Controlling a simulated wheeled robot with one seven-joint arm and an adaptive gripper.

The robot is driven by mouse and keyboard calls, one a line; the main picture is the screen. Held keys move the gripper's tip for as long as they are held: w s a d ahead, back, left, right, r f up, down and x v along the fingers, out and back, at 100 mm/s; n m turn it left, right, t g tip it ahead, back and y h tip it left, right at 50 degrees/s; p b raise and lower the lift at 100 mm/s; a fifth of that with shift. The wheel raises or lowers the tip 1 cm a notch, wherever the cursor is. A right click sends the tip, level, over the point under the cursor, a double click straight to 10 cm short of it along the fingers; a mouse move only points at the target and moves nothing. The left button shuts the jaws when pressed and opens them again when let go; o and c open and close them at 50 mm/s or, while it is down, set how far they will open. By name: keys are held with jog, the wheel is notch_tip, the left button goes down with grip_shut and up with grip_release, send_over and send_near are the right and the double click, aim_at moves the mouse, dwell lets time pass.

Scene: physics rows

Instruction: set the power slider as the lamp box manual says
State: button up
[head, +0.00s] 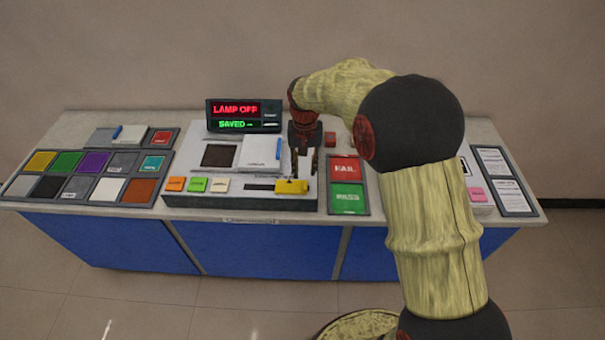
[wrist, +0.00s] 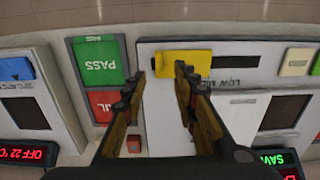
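The power slider's yellow knob (head: 291,187) sits at the right end of its dark slot (head: 258,187) on the grey lamp box (head: 215,201). In the wrist view the yellow knob (wrist: 170,62) lies just beyond my fingertips, with the slot (wrist: 240,86) beside it and partly hidden print reading LOW and perhaps MID. My gripper (head: 304,165) is open and points down over the knob; it also shows in the wrist view (wrist: 160,72), one finger overlapping the knob. Contact cannot be told. The display (head: 244,115) reads LAMP OFF and SAVED. Printed sheets (head: 505,180) at the right are too small to read.
Orange (head: 175,184), green (head: 196,185) and cream (head: 220,185) buttons sit left of the slot. Red FAIL (head: 346,169) and green PASS (head: 347,199) pads lie to the right. A tray of coloured tiles (head: 92,200) fills the left. My arm hides part of the right side.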

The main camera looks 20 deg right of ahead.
aim_at(305, 187)
jog(key=shift+s+f, duration=0.25)
jog(key=shift+f, duration=0.15)
notch_tip(305, 187, down, 7)
jog(key=shift+r+b, duration=0.1)
jog(key=shift+b, duration=0.8)
jog(key=c, duration=0.3)
jog(key=c, duration=0.4)
grip_shut()
